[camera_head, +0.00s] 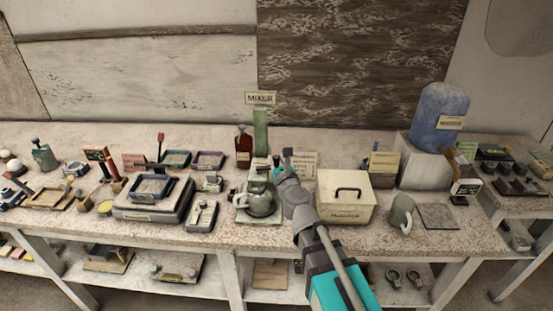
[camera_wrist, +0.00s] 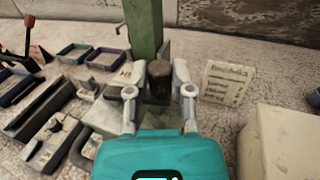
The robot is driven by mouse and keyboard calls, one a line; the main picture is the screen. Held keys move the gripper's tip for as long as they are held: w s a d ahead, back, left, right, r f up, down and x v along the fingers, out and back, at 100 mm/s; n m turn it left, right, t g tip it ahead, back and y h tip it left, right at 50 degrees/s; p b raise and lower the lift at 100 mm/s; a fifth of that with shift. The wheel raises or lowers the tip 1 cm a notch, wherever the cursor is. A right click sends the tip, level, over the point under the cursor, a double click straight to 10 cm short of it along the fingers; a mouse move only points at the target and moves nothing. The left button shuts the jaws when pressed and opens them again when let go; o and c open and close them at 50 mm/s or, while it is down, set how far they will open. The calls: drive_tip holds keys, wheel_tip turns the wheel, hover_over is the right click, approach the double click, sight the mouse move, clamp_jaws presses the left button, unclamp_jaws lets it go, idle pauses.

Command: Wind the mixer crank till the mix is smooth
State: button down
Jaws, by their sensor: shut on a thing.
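The mixer has a green upright post (camera_head: 261,132) at the back middle of the bench, with a sign reading MIXER (camera_head: 261,98) above it. A grey-green bowl or pot (camera_head: 258,200) stands low in front of the post; the mix inside cannot be made out. My gripper (camera_head: 285,160) is just right of the post. In the wrist view the post (camera_wrist: 143,28) rises behind my gripper (camera_wrist: 157,82), whose two fingers are shut on a brown upright crank handle (camera_wrist: 158,76). The rest of the crank is hidden by my gripper.
A small printed card (camera_wrist: 226,82) stands close right of my gripper. Trays and a scale-like block (camera_head: 152,208) crowd the left.

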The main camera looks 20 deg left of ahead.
drive_tip(key=shift+s+d+m+t+h, duration=0.1)
drive_tip(key=shift+s+m+t+h, duration=0.15)
drive_tip(key=shift+m+t+h, duration=0.35)
drive_tip(key=shift+s+m+t+h, duration=0.2)
drive_tip(key=shift+m+h, duration=0.2)
drive_tip(key=shift+h, duration=0.4)
drive_tip(key=c, duration=0.8)
unclamp_jaws()
drive_tip(key=shift+o, duration=0.2)
drive_tip(key=shift+w+y, duration=0.1)
drive_tip(key=shift+y, duration=0.2)
